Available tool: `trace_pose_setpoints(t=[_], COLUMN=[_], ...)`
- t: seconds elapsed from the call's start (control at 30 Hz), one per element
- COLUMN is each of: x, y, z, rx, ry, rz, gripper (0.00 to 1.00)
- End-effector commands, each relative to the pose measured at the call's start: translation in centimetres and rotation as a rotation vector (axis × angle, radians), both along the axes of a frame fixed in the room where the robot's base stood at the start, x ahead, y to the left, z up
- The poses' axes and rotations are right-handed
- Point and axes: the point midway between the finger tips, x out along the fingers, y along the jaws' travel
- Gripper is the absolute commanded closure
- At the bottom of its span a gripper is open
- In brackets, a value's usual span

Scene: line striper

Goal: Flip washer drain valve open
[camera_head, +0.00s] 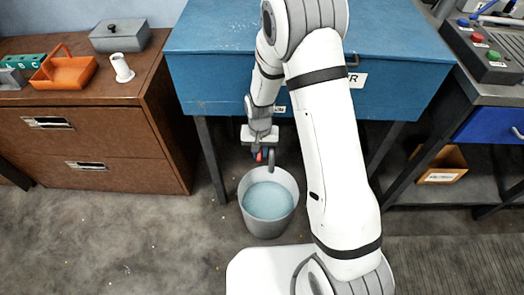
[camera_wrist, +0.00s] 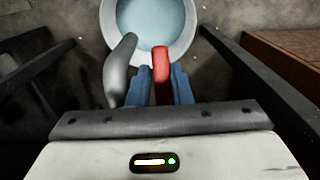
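The red valve handle (camera_wrist: 161,72) shows in the wrist view between the two blue fingers of my gripper (camera_wrist: 162,86). The fingers flank it closely, with no clear gap on either side. In the head view my gripper (camera_head: 260,153) is low in front of the blue cabinet, with a bit of red at its tip. A grey curved spout (camera_wrist: 120,68) is left of the fingers in the wrist view and points toward the bucket. The valve body and the handle's base are hidden behind my gripper.
A grey bucket (camera_head: 246,213) of bluish water stands on the floor below the spout. The blue cabinet (camera_head: 215,85) stands on dark legs on both sides. A brown drawer unit (camera_head: 100,135) is at left, and a workbench with a cardboard box (camera_head: 441,167) is at right.

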Motion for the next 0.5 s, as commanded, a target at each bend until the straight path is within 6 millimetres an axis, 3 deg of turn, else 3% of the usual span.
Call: trace_pose_setpoints(t=[0.5], x=[-0.18], y=[0.41], z=[0.87], rx=[0.000], ry=[0.001], rz=[0.008], gripper=[0.76])
